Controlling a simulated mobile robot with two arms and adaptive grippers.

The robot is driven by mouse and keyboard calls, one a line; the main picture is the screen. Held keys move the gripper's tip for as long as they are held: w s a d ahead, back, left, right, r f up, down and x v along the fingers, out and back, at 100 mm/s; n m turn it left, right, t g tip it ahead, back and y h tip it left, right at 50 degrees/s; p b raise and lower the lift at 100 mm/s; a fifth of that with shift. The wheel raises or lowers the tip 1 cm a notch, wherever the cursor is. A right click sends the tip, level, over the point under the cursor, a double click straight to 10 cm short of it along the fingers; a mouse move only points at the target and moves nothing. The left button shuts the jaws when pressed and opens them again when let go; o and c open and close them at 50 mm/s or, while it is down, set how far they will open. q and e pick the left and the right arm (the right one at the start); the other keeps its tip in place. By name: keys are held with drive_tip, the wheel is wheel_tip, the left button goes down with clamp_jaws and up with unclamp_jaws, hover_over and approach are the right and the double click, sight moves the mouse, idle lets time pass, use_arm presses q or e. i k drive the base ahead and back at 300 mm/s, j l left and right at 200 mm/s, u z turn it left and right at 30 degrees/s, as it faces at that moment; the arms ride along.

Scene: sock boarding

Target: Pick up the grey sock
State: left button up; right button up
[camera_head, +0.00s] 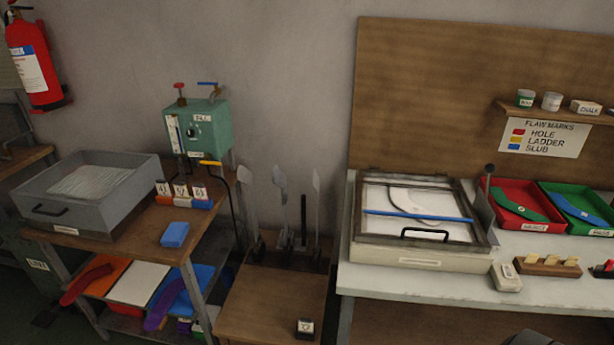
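I cannot make out a grey sock for sure. A framed box (372,250) with a glass-like lid and black handle lies on the right bench; a dark curved line and a blue bar show across its pale top. A green sock-shaped piece (519,205) lies in the red tray, and a blue one (580,209) in the green tray. A red one (88,284) and a purple one (165,303) lie on the lower shelf at left. Neither gripper shows; a dark rounded shape at the bottom edge right of centre is too cut off to identify.
A grey open bin (130,200) with pale contents, a green boiler-like box (205,128) and a blue block (175,234) stand on the left table. Upright grey boards (281,195) stand on the low middle table. A white block (506,277) sits near the right bench's front.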

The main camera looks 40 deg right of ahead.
sight(279, 178)
drive_tip(key=z, duration=1.15)
drive_tip(key=i+j+z, duration=0.15)
drive_tip(key=z, duration=0.2)
drive_tip(key=i+j+z, duration=0.1)
drive_tip(key=j+z, duration=0.45)
drive_tip(key=z, duration=0.15)
drive_tip(key=i, duration=0.05)
